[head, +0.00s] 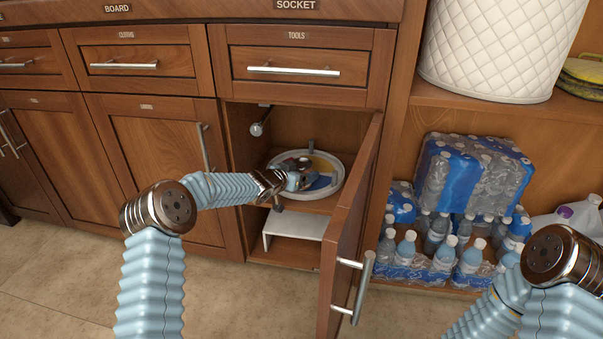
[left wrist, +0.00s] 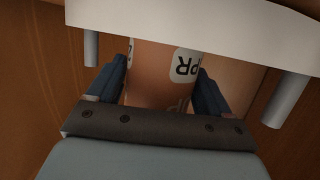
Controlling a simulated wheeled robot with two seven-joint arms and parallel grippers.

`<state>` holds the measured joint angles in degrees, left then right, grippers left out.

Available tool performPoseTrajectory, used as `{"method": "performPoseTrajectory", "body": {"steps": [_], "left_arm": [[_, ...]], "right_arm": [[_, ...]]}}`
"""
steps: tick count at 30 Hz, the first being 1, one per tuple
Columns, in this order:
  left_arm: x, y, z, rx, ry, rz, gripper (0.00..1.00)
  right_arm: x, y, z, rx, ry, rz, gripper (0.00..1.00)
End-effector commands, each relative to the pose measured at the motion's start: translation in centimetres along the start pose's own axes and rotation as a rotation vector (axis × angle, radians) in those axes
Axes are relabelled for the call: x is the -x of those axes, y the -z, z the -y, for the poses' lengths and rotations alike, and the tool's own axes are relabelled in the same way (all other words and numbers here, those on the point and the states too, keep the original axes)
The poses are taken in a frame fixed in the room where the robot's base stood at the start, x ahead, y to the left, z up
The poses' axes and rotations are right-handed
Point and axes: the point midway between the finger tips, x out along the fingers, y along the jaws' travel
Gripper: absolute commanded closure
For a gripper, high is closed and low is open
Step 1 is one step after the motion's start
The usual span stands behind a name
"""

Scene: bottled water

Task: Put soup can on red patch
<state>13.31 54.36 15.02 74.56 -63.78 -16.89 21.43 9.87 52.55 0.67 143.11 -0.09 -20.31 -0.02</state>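A round white-rimmed turntable (head: 341,181) sits inside the open cabinet, with yellow and blue patches showing. I cannot make out a red patch. My left gripper (head: 303,180) is over the turntable. In the left wrist view, its two dark blue fingers (left wrist: 163,85) flank a brownish rounded object with a white label (left wrist: 187,62) reading something like "PR". This may be the soup can, but its name cannot be read. I cannot tell whether the fingers press on it. In the head view the gripper hides what is between the fingers. My right gripper is out of view.
The cabinet door (head: 350,225) stands open to the right of my left arm. A white low stand (head: 297,225) is beneath the turntable. Packs of water bottles (head: 470,175) fill the shelf at right. Dark grey pegs (left wrist: 287,100) and a white rim (left wrist: 200,22) lie close to the fingers.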

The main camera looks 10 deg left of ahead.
Motion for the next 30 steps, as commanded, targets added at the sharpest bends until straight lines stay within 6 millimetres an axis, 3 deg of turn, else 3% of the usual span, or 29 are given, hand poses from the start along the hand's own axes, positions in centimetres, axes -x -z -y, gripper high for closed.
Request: {"method": "performPoseTrajectory", "body": {"steps": [1, 3, 10, 14, 24, 30], "left_arm": [[0.0, 0.0, 0.0, 0.0, 0.0, 0.0, 0.11], [0.0, 0.0, 0.0, 0.0, 0.0, 0.0, 0.01], [0.1, 0.1, 0.0, 0.0, 0.0, -0.001, 0.0], [1.1, 0.2, 0.0, -0.001, -0.001, -0.001, 0.0], [8.5, 0.2, 0.1, 0.0, 0.001, 0.0, 0.0], [11.4, 0.2, 0.1, -0.001, 0.001, -0.001, 0.0]], "right_arm": [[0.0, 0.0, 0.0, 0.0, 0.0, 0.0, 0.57], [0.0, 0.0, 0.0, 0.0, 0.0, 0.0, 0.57], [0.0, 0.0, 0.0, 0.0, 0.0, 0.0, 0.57], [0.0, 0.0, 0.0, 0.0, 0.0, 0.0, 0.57], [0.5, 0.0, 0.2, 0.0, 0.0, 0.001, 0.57], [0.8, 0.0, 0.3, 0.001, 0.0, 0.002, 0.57]]}}
